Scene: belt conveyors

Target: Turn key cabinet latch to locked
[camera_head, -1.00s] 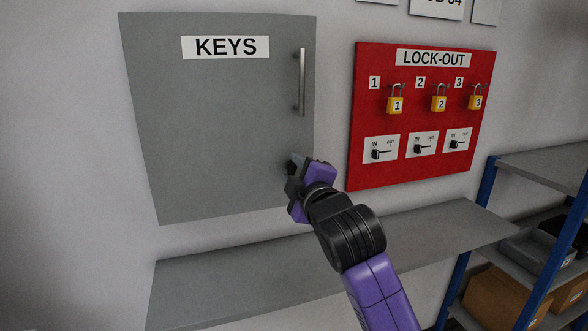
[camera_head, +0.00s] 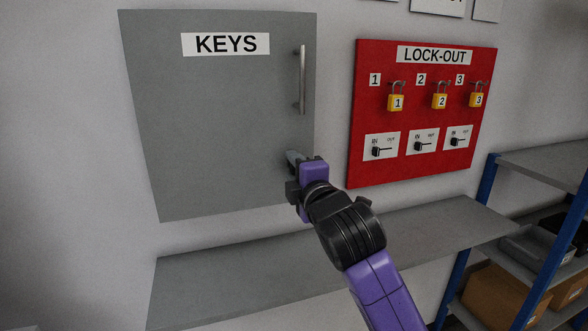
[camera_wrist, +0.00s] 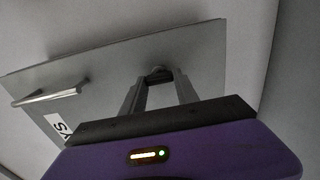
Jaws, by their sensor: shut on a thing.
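The grey key cabinet (camera_head: 220,125) hangs on the wall with its door flat and a KEYS label (camera_head: 226,43) at the top. In the wrist view the cabinet door (camera_wrist: 90,80) appears rotated, with its label at the lower left. My gripper (camera_head: 292,158) is at the lower right of the door, under the handle. In the wrist view its two fingers (camera_wrist: 158,90) reach the door and are shut on a small dark latch (camera_wrist: 157,72). The fingers and wrist hide most of the latch, so its exact angle cannot be told.
A vertical bar handle (camera_head: 302,80) is above my gripper. A red lock-out board (camera_head: 365,110) with yellow padlocks hangs close on the right. A grey shelf (camera_head: 230,275) runs below the cabinet. A blue-framed rack (camera_head: 484,195) stands at the right.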

